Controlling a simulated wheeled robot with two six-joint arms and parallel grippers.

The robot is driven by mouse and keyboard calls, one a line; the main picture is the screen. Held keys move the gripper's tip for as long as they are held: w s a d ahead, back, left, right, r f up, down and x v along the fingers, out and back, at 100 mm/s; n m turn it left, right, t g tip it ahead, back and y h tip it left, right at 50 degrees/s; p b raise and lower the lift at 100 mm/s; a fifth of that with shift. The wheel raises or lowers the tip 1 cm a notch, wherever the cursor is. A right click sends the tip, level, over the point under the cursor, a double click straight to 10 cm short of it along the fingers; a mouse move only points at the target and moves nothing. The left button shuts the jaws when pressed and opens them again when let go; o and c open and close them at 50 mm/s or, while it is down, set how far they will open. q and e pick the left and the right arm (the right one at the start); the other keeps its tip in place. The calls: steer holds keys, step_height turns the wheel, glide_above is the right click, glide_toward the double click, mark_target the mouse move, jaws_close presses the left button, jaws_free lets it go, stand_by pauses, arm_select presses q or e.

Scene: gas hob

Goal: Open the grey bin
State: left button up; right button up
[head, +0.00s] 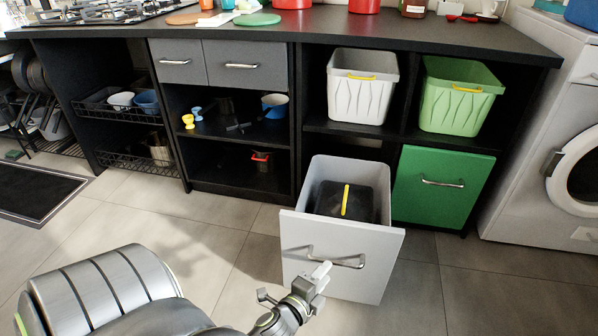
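The grey bin (340,273) is a pull-out unit with a light grey front and a bar handle (338,260). It stands pulled out from the black counter, and its open top shows. Inside it is a black container (364,208) with a yellow handle (345,200). My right gripper is not in view.
A green bin front (443,186) is shut to the right. A whitish bin (361,88) and a green bin (460,96) sit on the shelf above. A washing machine (560,130) stands at the far right. The tiled floor (200,240) left of the grey bin is clear.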

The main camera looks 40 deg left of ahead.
arm_select(q)
steer(key=v, duration=1.1)
steer(key=shift+s, duration=0.1)
